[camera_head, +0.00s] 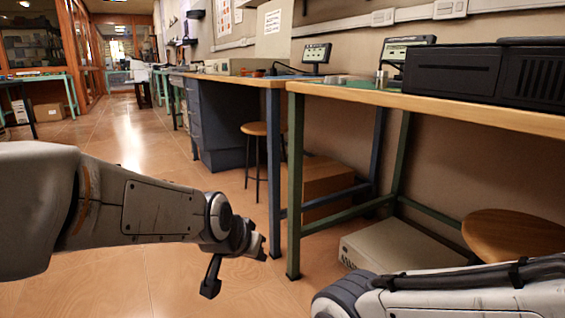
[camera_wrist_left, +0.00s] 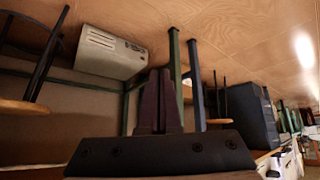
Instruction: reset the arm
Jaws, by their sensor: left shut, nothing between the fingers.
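My left arm (camera_head: 140,208) reaches in from the left in the head view, over the open floor. Its left gripper (camera_head: 262,252) is in front of the green table leg and well below the tabletop. In the left wrist view the two dark fingers of this gripper (camera_wrist_left: 160,100) are together, with nothing between them. My right arm (camera_head: 460,291) shows at the lower right, in front of the bench; its gripper is out of view.
A wooden bench (camera_head: 440,104) with green legs stands at right, carrying a black device (camera_head: 490,76). Below are a beige box (camera_head: 392,246), a brown box (camera_head: 325,185) and a round stool (camera_head: 510,235). Tiled floor (camera_head: 130,150) is clear at left.

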